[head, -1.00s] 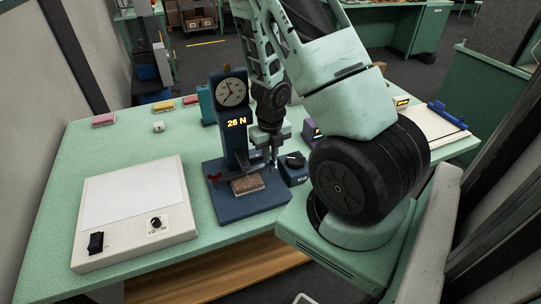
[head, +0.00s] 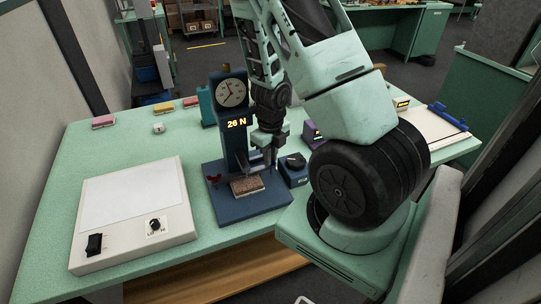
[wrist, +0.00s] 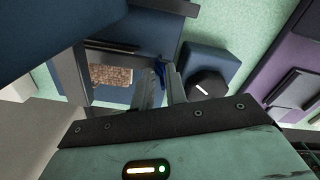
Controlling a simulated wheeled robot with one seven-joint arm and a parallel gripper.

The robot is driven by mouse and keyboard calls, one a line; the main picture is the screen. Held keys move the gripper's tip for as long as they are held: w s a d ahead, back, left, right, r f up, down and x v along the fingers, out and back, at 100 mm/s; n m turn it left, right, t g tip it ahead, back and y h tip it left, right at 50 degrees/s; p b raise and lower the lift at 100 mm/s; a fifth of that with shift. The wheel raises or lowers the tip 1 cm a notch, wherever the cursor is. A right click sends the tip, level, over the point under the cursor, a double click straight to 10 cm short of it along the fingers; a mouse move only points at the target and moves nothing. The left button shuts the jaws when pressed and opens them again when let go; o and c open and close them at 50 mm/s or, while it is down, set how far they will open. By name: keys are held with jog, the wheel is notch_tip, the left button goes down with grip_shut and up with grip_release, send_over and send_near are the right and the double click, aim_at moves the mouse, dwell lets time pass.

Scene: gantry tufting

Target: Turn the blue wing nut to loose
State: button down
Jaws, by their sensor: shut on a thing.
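The blue wing nut (wrist: 160,72) shows in the wrist view between the tips of my gripper (wrist: 160,84), which is shut on it. Only part of the nut shows; its turn angle is hard to read. In the head view my gripper (head: 270,158) points down at the right side of the dark blue test stand (head: 228,205), and the nut cannot be made out. The stand has a round dial (head: 232,93) and a display (head: 236,124) reading 26 N. A brown tufted sample (head: 247,186) lies on its base and also shows in the wrist view (wrist: 112,76).
A dark blue box with a black knob (head: 295,161) stands close to the right of my gripper. A red wing-shaped part (head: 214,178) is on the stand's left side. A white light panel (head: 133,205) lies to the left. A purple device (head: 312,131) stands behind right.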

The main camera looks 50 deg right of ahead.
jog(key=c, duration=1.6)
grip_release()
jog(key=shift+c, duration=0.2)
jog(key=shift+r, duration=0.1)
notch_tip(320, 180, up, 17)
jog(key=p, duration=0.7)
jog(key=shift+r, duration=0.1)
